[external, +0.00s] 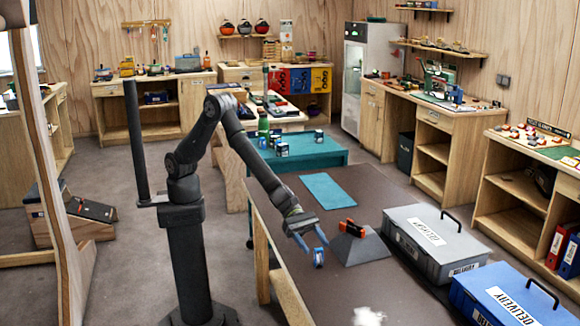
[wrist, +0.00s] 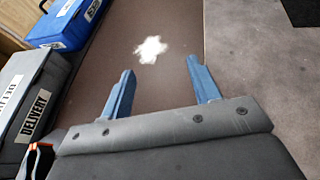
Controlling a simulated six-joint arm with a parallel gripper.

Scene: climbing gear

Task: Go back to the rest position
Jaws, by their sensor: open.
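My gripper (external: 312,241) reaches over the near left part of the brown table (external: 350,186), with its blue fingers angled down. In the wrist view my gripper (wrist: 160,68) has its two fingers spread wide, with only bare table between them. An orange and black item (external: 351,228) rests on a grey sloped block (external: 358,250) to the right of my gripper.
A grey delivery box (external: 430,247) and a blue delivery box (external: 508,298) stand along the table's right side. A white patch (external: 368,316) marks the near tabletop. A teal mat (external: 327,189) lies farther back. A teal-covered table (external: 300,153) holds several small jars.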

